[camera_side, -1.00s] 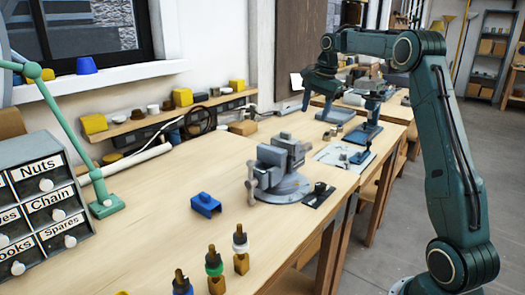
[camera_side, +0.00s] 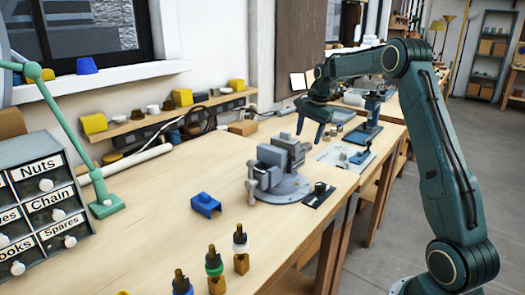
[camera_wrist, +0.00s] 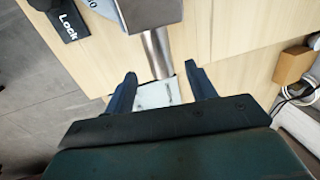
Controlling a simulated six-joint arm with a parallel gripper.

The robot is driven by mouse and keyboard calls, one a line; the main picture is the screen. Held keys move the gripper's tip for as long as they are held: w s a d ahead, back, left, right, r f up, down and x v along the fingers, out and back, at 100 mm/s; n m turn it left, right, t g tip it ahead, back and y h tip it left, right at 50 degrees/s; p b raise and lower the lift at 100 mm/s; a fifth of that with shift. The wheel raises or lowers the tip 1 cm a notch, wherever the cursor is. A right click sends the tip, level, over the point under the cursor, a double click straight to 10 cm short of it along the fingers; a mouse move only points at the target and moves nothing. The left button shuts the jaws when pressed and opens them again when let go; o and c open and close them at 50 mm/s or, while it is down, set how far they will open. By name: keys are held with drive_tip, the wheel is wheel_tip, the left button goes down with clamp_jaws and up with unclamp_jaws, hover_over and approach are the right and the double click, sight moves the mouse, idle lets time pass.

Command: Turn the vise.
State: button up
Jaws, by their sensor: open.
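The grey vise (camera_side: 268,168) stands upright on its round base (camera_side: 290,190) near the bench's front edge. My gripper (camera_side: 309,136) is open and empty, fingers pointing down, above and behind the vise in the side view. In the wrist view, the two dark fingers (camera_wrist: 160,72) are spread apart. The vise's grey block (camera_wrist: 150,12) is at the top, and its metal cylinder (camera_wrist: 156,52) points towards the gap between the fingertips. I cannot tell if they touch. A black plate marked "Lock" (camera_wrist: 68,18) lies beside the round base; in the side view it carries a dark knob (camera_side: 320,187).
Labelled drawers (camera_side: 45,195) are at left.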

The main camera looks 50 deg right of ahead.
sight(305, 144)
drive_tip(key=shift+w+f, duration=0.25)
drive_tip(key=shift+f, duration=1)
drive_tip(key=shift+w+f, duration=0.25)
drive_tip(key=shift+f, duration=1)
clamp_jaws()
